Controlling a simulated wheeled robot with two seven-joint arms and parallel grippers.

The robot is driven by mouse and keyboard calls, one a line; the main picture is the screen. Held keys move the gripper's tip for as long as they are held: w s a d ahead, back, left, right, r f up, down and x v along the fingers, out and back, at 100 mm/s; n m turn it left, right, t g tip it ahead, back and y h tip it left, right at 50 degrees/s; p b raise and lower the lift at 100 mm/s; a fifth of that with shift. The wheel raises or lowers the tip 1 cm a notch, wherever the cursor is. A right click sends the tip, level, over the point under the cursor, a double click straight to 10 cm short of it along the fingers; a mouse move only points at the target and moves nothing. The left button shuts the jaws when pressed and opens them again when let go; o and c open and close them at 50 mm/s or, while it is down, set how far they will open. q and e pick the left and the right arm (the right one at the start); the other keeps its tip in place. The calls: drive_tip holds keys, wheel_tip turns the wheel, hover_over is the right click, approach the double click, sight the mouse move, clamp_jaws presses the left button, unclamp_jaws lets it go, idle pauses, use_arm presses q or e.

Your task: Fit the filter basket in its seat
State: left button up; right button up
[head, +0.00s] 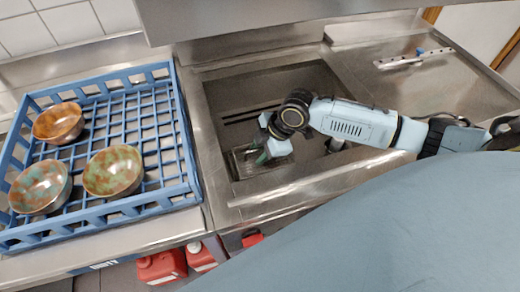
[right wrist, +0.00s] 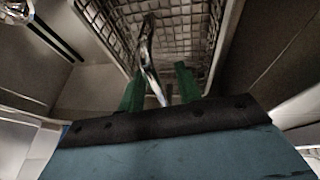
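The filter basket (head: 243,163) is a metal mesh box low in the sink, at its front left, partly hidden by my right gripper. In the right wrist view the basket's mesh (right wrist: 185,28) fills the top middle, and its thin bright handle (right wrist: 148,58) rises between my fingers. My right gripper (head: 268,153) reaches down over the basket. Its two green fingers (right wrist: 158,90) stand apart on either side of the handle, with a gap visible. I cannot make out the seat apart from the basket, nor whether the basket rests in it. My left gripper is not in view.
A blue crate (head: 186,150) with three bowls (head: 113,171) stands on the counter left of the sink (head: 215,85). The sink's steel walls surround my right gripper. Red containers (head: 162,267) stand below the counter.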

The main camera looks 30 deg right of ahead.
drive_tip(key=p+v, duration=0.1)
drive_tip(key=v, duration=1.2)
drive_tip(key=shift+r+p, duration=0.15)
drive_tip(key=shift+p, duration=0.15)
drive_tip(key=shift+d, duration=0.1)
